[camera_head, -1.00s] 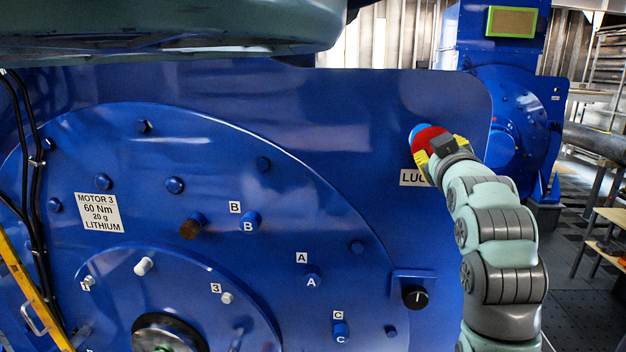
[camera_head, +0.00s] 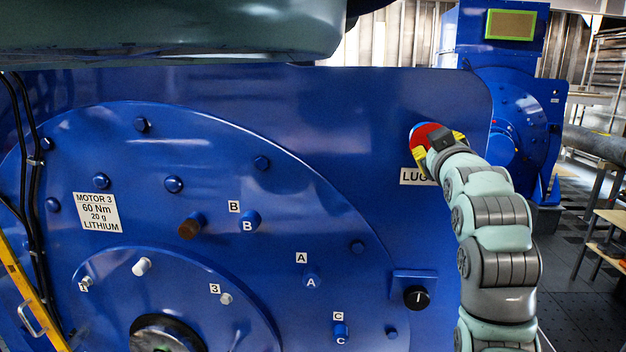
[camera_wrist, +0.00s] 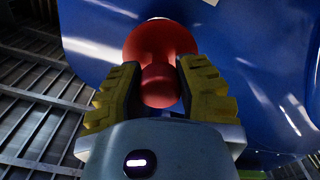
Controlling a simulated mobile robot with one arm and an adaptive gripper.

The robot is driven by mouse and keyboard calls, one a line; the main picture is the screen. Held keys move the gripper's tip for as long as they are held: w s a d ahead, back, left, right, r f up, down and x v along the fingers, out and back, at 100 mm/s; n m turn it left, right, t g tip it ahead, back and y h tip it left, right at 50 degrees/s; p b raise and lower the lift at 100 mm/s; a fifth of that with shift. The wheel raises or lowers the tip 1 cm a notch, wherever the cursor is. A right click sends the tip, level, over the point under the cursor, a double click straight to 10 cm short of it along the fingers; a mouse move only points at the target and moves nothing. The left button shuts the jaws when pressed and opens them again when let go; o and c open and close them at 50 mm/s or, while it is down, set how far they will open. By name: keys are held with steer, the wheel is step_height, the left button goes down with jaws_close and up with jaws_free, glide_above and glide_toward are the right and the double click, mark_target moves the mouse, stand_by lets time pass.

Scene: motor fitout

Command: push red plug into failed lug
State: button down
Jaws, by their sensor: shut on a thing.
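The red plug (camera_wrist: 160,45) is held between the yellow fingers of my gripper (camera_wrist: 158,92) in the wrist view. In the head view the red plug (camera_head: 428,133) shows at the upper right of the blue motor panel, between the yellow fingertips of my gripper (camera_head: 438,149). A blue round edge shows behind the red plug. The white label (camera_head: 411,177) starting "LUG" is just below, partly hidden by my gripper. The plug's front end and any hole in the lug are hidden, so I cannot tell how far in it is.
The blue motor panel (camera_head: 370,110) carries bolts lettered A, B and C, a brown bolt (camera_head: 191,226) and a black knob (camera_head: 416,297) below the label. A yellow bar (camera_head: 35,310) stands at the left. A second blue motor (camera_head: 515,115) is behind at the right.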

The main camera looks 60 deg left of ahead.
steer(key=shift+b+x, duration=1.55)
steer(key=shift+x, duration=0.6)
steer(key=c, duration=0.7)
jaws_free()
steer(key=shift+v, duration=3.75)
steer(key=shift+w, duration=0.1)
